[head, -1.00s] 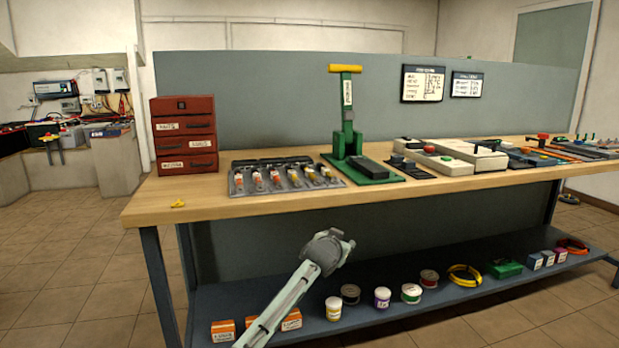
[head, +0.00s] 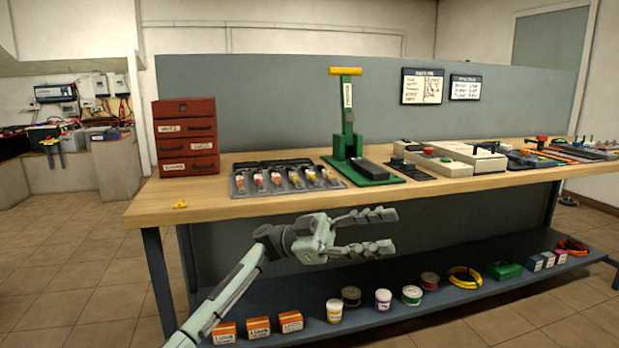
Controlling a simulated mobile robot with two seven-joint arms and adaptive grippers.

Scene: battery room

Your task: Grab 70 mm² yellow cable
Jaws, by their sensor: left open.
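A coiled yellow cable (head: 465,277) lies on the lower shelf of the workbench, right of the spools; its size marking cannot be read. A small yellow piece (head: 180,205) lies on the bench top near the left front corner; it is too small to tell what it is. My left gripper (head: 393,231) is open and empty in front of the bench, below the top's front edge, its fingers pointing right. It is up and left of the yellow coil and apart from it in the picture. My right gripper is not in view.
The lower shelf (head: 440,305) also bears orange boxes (head: 258,328), spools (head: 411,295), a green case (head: 503,271) and an orange-red coil (head: 573,246). On the wooden top (head: 230,208) stand red drawers (head: 186,137), a lug tray (head: 283,180) and a green press (head: 347,150).

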